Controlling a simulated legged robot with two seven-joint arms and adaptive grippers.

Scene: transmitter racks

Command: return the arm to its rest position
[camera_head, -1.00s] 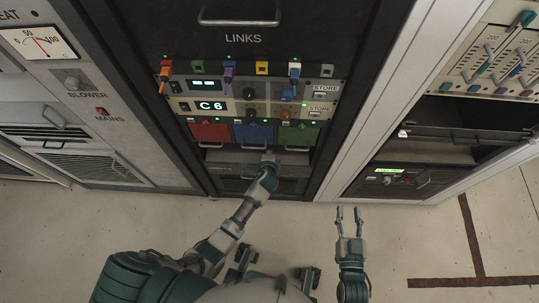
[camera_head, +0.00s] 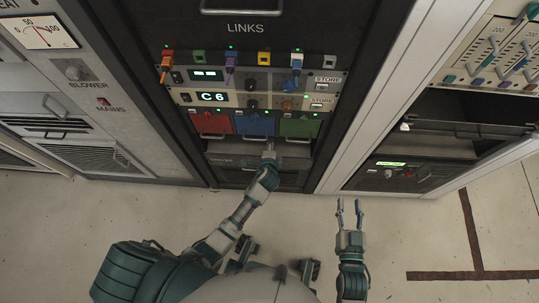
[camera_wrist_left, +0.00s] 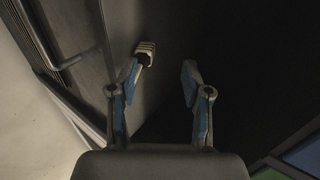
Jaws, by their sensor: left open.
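My left arm reaches in from the lower left in the head view. Its gripper (camera_head: 268,152) is in front of the dark drawer just below the blue module (camera_head: 255,125). In the left wrist view the left gripper (camera_wrist_left: 162,76) has its two blue-padded fingers apart, with nothing between them. A small pale ribbed piece (camera_wrist_left: 146,47) shows beyond the left fingertip there; I cannot tell what it belongs to. My right gripper (camera_head: 349,204) is open and empty over the floor, in front of the rack's pale upright.
The links rack (camera_head: 245,28) holds a panel with colored plugs, a "C 6" display (camera_head: 213,97), a red module (camera_head: 210,124) and a green module (camera_head: 299,126). An open dark bay (camera_head: 470,110) is at the right. The floor (camera_head: 410,230) in front is clear, with brown tape lines.

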